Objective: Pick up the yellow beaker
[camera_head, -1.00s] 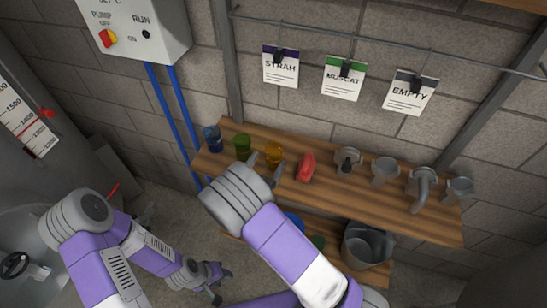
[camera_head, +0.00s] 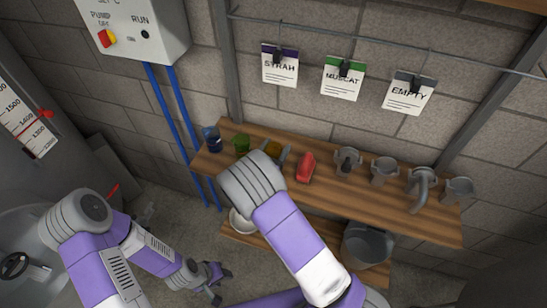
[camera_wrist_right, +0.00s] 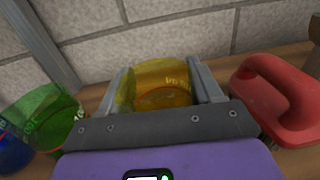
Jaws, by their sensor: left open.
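The yellow beaker (camera_head: 273,147) stands on the wooden shelf between the green beaker and a red handled object, partly hidden by my right gripper. In the right wrist view the translucent yellow beaker (camera_wrist_right: 160,80) is upright, with one finger on each side. My right gripper (camera_wrist_right: 158,70) is open around it; whether the fingers touch its sides I cannot tell. It also shows in the head view (camera_head: 271,152). My left gripper (camera_head: 218,285) is open and empty, low down at the left, far from the shelf.
A green beaker (camera_head: 242,144) and a blue beaker (camera_head: 212,138) stand left of the yellow one. The red handled object (camera_head: 306,167) is close on the right. Several grey vessels stand farther right. A bucket (camera_head: 366,243) and white bowl (camera_head: 242,220) are below.

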